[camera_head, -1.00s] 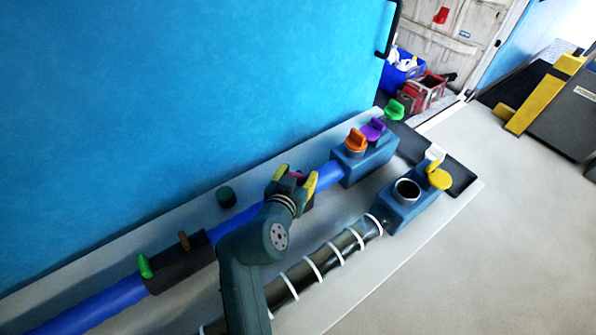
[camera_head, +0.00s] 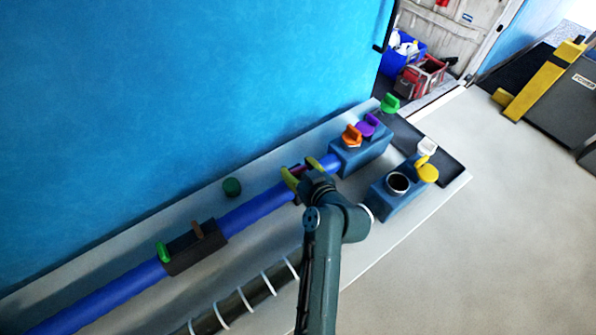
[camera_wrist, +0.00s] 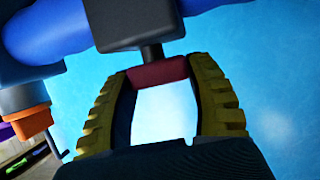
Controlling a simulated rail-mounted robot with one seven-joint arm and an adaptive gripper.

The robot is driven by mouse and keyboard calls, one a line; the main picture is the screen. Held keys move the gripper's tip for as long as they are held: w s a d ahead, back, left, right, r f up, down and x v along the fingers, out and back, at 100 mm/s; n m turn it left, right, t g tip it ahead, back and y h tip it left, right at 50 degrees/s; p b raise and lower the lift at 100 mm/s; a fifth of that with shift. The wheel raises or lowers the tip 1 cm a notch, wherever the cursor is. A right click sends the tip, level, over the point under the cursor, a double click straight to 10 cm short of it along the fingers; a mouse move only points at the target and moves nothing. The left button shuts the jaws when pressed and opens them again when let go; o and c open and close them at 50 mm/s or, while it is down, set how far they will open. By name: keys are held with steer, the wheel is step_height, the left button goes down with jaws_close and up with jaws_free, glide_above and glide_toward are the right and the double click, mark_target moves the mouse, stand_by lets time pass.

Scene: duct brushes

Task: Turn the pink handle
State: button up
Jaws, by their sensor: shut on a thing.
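The pink handle (camera_wrist: 158,72) shows in the wrist view as a dark red bar on a black stem, below a black block (camera_wrist: 130,22) on the blue duct. My gripper (camera_wrist: 163,80) has its yellow ribbed fingers on both ends of the bar, shut on it. In the head view the pink handle (camera_head: 298,169) is a small patch between the yellow fingers of my gripper (camera_head: 303,174). My wrist partly hides the handle and its block there.
Orange (camera_head: 351,137), purple (camera_head: 368,124) and green (camera_head: 389,104) handles stand to the right along the duct. A blue box (camera_head: 397,195) with white and yellow handles stands in front.

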steer(key=shift+f+n+g+y+b, duration=0.15)
steer(key=shift+n+g+y+b, duration=0.25)
steer(key=shift+n+y+b, duration=0.25)
steer(key=o, duration=1.2)
steer(key=v, duration=1.2)
